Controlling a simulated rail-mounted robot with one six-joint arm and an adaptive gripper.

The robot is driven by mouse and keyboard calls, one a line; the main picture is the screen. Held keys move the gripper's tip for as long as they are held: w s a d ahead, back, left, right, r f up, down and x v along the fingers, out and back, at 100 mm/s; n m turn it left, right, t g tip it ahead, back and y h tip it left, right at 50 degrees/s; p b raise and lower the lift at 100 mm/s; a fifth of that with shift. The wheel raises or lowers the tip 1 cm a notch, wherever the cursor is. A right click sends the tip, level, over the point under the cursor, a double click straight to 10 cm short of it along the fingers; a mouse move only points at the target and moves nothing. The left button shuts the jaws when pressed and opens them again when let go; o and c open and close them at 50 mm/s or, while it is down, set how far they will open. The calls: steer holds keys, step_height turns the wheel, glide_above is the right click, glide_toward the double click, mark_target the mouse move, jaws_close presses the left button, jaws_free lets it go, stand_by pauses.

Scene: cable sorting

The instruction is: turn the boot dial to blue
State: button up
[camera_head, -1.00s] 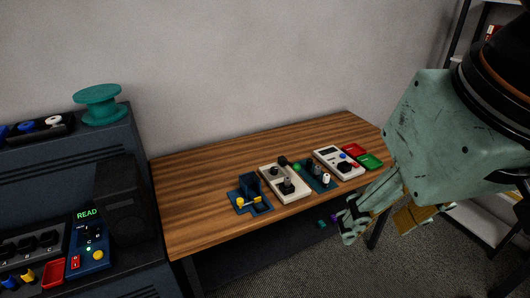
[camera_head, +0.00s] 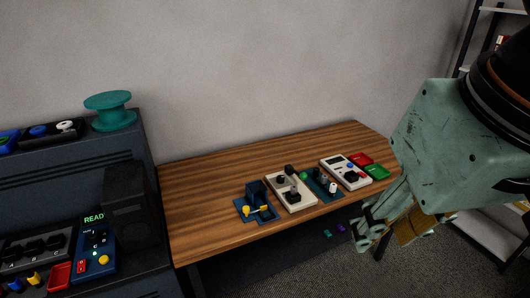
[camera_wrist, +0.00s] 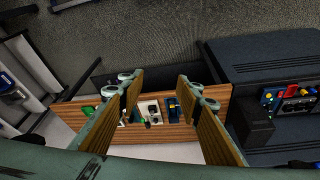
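I cannot tell from any readable label which control is the boot dial. A white device (camera_head: 345,171) on the wooden table has a small display, a black knob and small blue and red parts. A dark blue panel (camera_head: 96,246) on the console at left has a "READ" display, lettered marks and a lit green spot. My gripper (camera_head: 388,230) hangs at the right, in front of the table's right end in the picture. In the wrist view my gripper (camera_wrist: 160,88) has its fingers wide apart with nothing held, and the table's devices show between them.
A teal spool (camera_head: 110,111) stands on the console. A shelf is at far right.

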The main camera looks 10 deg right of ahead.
steer(key=w+r+m+g+p, duration=0.1)
steer(key=w+r+p, duration=0.15)
steer(key=w, duration=0.65)
steer(key=w+r+m+p, duration=0.1)
steer(key=w+r, duration=0.2)
steer(key=w, duration=0.5)
steer(key=m+g+p, duration=0.3)
steer(key=m+p, duration=0.4)
steer(key=p, duration=0.6)
glide_above(280, 177)
step_height(280, 177, down, 30)
steer(key=shift+w+r, duration=0.1)
steer(key=shift+w, duration=0.2)
steer(key=shift+s+d+f+p, duration=0.1)
steer(key=shift+f+p, duration=0.3)
steer(key=shift+f, duration=3.05)
steer(key=shift+s+f+p, duration=0.1)
steer(key=shift+f+p, duration=0.25)
steer(key=shift+f, duration=3.1)
steer(key=shift+c, duration=0.3)
